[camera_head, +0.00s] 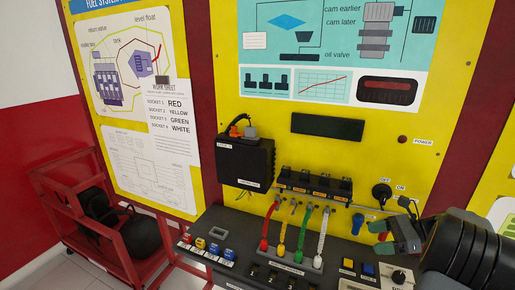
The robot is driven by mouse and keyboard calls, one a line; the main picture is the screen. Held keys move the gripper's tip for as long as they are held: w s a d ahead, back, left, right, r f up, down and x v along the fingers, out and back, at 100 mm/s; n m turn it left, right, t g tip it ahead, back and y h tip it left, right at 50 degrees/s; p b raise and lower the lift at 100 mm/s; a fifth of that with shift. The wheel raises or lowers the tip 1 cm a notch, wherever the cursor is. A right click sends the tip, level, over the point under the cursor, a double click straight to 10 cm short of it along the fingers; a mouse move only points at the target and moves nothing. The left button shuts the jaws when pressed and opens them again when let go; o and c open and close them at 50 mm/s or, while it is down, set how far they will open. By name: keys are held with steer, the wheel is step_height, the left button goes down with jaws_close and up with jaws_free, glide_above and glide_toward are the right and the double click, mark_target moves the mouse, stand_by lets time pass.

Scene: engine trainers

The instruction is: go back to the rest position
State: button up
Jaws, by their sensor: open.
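My gripper (388,236) is at the lower right, in front of the yellow panel (400,128), with its arm coming in from the right edge. Its jaws are open and nothing shows between them. The fingertips are near a blue knob (357,222) and below the black power switch (381,193); I cannot tell whether they touch anything. Red, yellow, green and white cables (281,236) stand in a row left of my gripper, running up to a row of black sockets (315,184).
A dark console shelf (222,224) juts out below the panel, with coloured plugs (200,244) at its left and buttons (368,268) at its right. A black box (245,162) sticks out of the panel. A red cart (92,228) stands on the floor at left.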

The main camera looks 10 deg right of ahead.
steer(key=s+a+f+n+g+h, duration=0.4)
steer(key=s+a+f+n+h, duration=0.1)
steer(key=f+n+h, duration=0.15)
steer(key=s+a+r+n+t+h, duration=0.1)
steer(key=s+a+r+n+h, duration=0.2)
steer(key=a+n, duration=0.4)
steer(key=s+a+r+n+t+h, duration=0.2)
steer(key=a+r+n, duration=0.3)
steer(key=a+n, duration=0.3)
steer(key=a+h, duration=0.1)
steer(key=a, duration=0.3)
steer(key=shift+s+r, duration=0.15)
steer(key=shift+s, duration=0.25)
